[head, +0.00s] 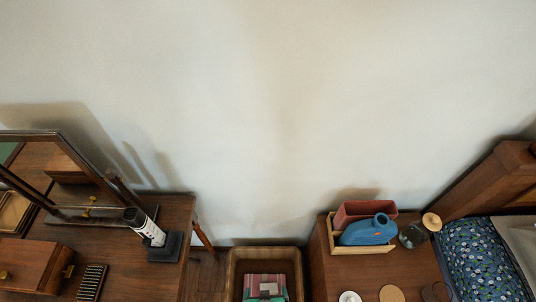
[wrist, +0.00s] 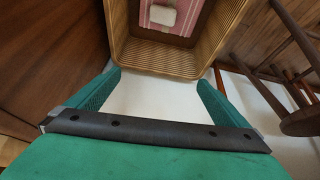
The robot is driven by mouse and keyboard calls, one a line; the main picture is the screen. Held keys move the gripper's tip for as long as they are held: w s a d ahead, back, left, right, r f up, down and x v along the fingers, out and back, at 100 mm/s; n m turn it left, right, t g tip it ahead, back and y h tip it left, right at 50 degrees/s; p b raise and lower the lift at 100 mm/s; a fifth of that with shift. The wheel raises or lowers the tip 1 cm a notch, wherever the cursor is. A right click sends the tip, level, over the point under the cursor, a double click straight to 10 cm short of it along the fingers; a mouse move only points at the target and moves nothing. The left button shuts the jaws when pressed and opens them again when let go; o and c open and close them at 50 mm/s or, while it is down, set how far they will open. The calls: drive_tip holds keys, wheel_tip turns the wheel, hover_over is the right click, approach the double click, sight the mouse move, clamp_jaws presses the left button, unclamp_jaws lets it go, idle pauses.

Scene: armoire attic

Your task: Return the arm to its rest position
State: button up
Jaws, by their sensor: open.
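My gripper (wrist: 158,92) shows in the wrist view as two green fingers spread wide apart, joined by a dark bar. It is open, with nothing between the fingers except pale wall or floor behind. A ribbed wooden basket (wrist: 188,62) lies just beyond the fingertips. A pink striped cloth with a pale item (wrist: 163,14) is inside it. The head view shows neither my arm nor my gripper; there the same basket (head: 234,270) stands between two pieces of wooden furniture.
At left, a dressing table (head: 175,215) holds a mirror, a wooden box (head: 30,264), a brush (head: 91,282) and a white cylinder on a black stand (head: 150,232). At right, a nightstand (head: 350,272) holds a blue bottle (head: 368,231) in a tray, beside a bed with a floral pillow (head: 480,258).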

drive_tip(key=s+r+t, duration=0.2)
drive_tip(key=r, duration=0.6)
drive_tip(key=s+r+t, duration=0.3)
drive_tip(key=r, duration=0.6)
drive_tip(key=shift+s+d, duration=0.2)
drive_tip(key=s+r+t, duration=0.1)
drive_tip(key=r, duration=0.5)
drive_tip(key=s+r+t, duration=0.1)
drive_tip(key=r+t, duration=0.1)
drive_tip(key=r, duration=0.5)
drive_tip(key=s+r+t, duration=0.1)
drive_tip(key=r, duration=0.6)
drive_tip(key=shift+d+r+m+t, duration=0.15)
drive_tip(key=shift+d+m+t, duration=0.15)
drive_tip(key=shift+t, duration=0.1)
drive_tip(key=shift+c, duration=0.3)
